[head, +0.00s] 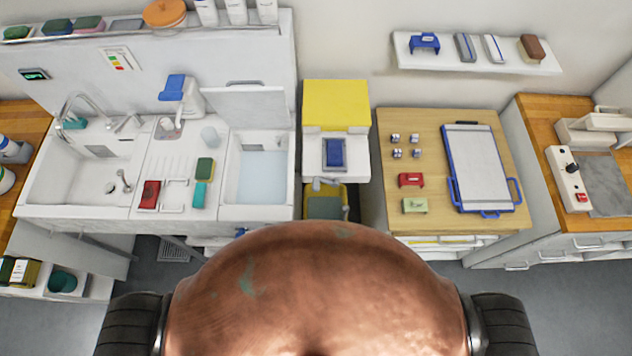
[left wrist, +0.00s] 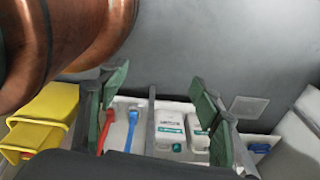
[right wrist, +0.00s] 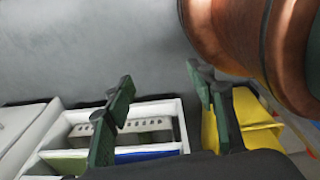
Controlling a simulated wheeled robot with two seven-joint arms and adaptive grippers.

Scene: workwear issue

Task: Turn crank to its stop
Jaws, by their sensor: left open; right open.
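I cannot make out a clear crank in any view. My left gripper (left wrist: 160,88) is open and empty, above a white tray. My right gripper (right wrist: 162,86) is open and empty, between a white open box and a yellow container. Neither gripper shows in the head view.
A sink unit (head: 100,211) stands left, a wooden worktop (head: 386,122) with a blue-edged board (head: 474,165) right. The left wrist view shows a yellow container (left wrist: 45,115) and red and blue tools; the right wrist view shows a white box (right wrist: 182,125) and yellow container (right wrist: 255,120).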

